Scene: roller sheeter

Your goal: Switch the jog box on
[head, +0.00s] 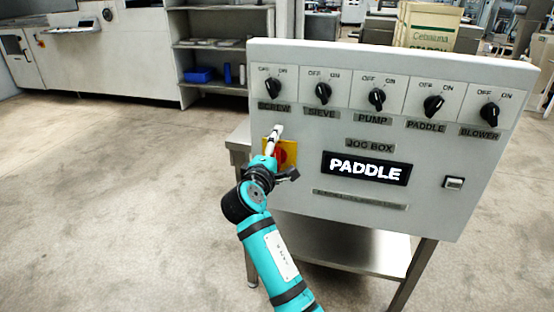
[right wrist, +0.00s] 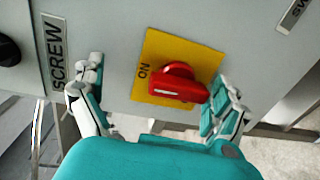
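The jog box (head: 300,215) is a grey panel on a metal stand in the head view. Its red rotary switch (head: 281,155) sits on a yellow plate at the lower left, partly hidden by my right gripper (head: 274,141). In the right wrist view the red switch (right wrist: 180,84) shows on its yellow plate (right wrist: 155,60), with "ON" printed to its left. Its bar lies roughly across the picture. My right gripper (right wrist: 160,80) is open, one finger on each side of the switch; I cannot tell if the right finger touches it. My left gripper is not in view.
Several black knobs (head: 377,97) line the panel's top, labelled from SCREW to BLOWER. A dark display (head: 367,168) reads PADDLE, with a small button (head: 454,183) to its right. A shelf (head: 215,60) stands behind. The floor (head: 110,200) at left is clear.

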